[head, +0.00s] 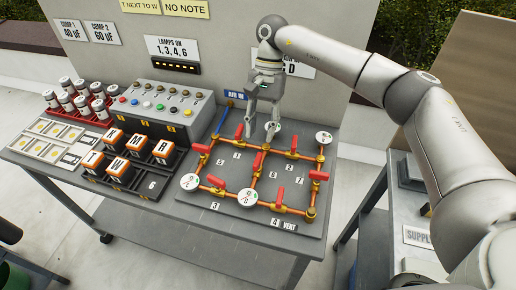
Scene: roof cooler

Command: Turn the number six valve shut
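The pipe board (230,212) lies on the bench, with orange pipes, round white gauges and several red valve levers. Small white number tags lie between the pipes. A tag in the middle right (273,174) may read 6, but it is too small to be sure. A red lever (257,161) stands near the board's centre, left of that tag. Another red lever (280,192) is just below the tag. My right gripper (262,128) points down over the back of the board, its fingers apart around empty space, near a gauge and a back lever (239,131). My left gripper is not in view.
Left of the board are lettered blocks (118,165) in a black rack, a switch box (160,108) and red-racked canisters (85,105). A grey back panel (330,18) rises behind. A second cart (400,200) stands at right, across a gap.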

